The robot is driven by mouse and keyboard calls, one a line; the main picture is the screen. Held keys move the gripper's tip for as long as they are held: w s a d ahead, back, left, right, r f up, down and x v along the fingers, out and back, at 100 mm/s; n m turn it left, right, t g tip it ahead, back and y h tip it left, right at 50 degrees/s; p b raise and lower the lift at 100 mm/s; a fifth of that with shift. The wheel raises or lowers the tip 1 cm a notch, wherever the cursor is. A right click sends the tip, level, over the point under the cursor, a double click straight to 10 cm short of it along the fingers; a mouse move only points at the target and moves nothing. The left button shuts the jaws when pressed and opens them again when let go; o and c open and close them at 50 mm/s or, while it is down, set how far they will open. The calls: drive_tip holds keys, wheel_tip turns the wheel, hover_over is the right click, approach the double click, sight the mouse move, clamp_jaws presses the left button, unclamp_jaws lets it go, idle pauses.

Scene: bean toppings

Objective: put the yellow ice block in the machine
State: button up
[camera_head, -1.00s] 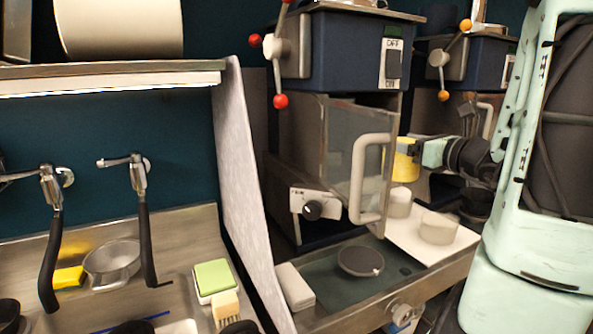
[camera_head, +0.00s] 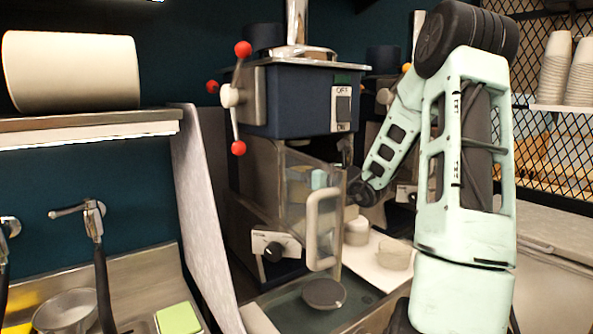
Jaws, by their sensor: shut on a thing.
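The machine (camera_head: 300,100) has a dark blue top, an OFF switch and a lever with red knobs. Its clear door (camera_head: 298,230), with a pale vertical handle, stands at the front. My gripper (camera_head: 309,181) is shut on the yellow ice block (camera_head: 298,190). Both show dimly through the clear door, so the block's outline is blurred. The block is held up behind the door panel, near the machine's open interior. I cannot tell whether it touches anything inside. My arm reaches in from the right.
A second machine stands behind my arm. A white board (camera_head: 375,262) with pale round blocks (camera_head: 395,255) lies below and right of the door. A dark round disc (camera_head: 324,293) sits on the tray in front. A grey partition (camera_head: 205,220) and sink are at left.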

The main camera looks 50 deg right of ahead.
drive_tip(key=w+p, duration=0.1)
drive_tip(key=w, duration=0.2)
drive_tip(key=shift+w+d+f+p, duration=0.15)
drive_tip(key=shift+w+p, duration=0.05)
drive_tip(key=shift+p, duration=0.15)
drive_tip(key=shift+c, duration=0.8)
drive_tip(key=shift+s+f, duration=0.1)
drive_tip(key=shift+f, duration=0.45)
drive_tip(key=shift+f, duration=0.15)
drive_tip(key=o, duration=1.5)
